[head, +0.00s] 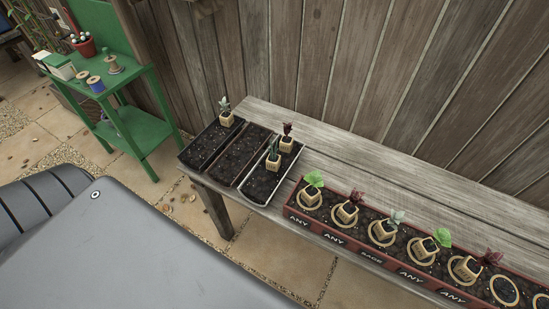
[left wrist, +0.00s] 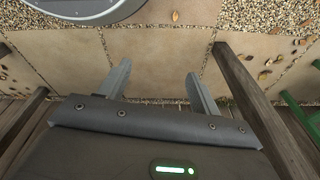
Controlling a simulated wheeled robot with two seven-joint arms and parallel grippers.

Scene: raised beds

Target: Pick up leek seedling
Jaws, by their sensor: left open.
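A seedling with upright blue-green leaves (head: 273,152) stands in a small tan pot (head: 273,163) in the right one of three narrow soil trays, in the head view; it looks most like a leek, but it is too small to be sure. A dark red seedling (head: 287,130) stands behind it in the same tray. My left gripper (left wrist: 159,84) shows in the left wrist view, open and empty above the paving beside wooden beams. Neither gripper shows in the head view.
A grey-green seedling (head: 224,104) stands in the left tray (head: 190,154); the middle tray (head: 240,160) holds only soil. A long red planter (head: 375,257) with several potted seedlings in rings runs along the wooden bench (head: 335,163). A green shelf (head: 145,128) stands left.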

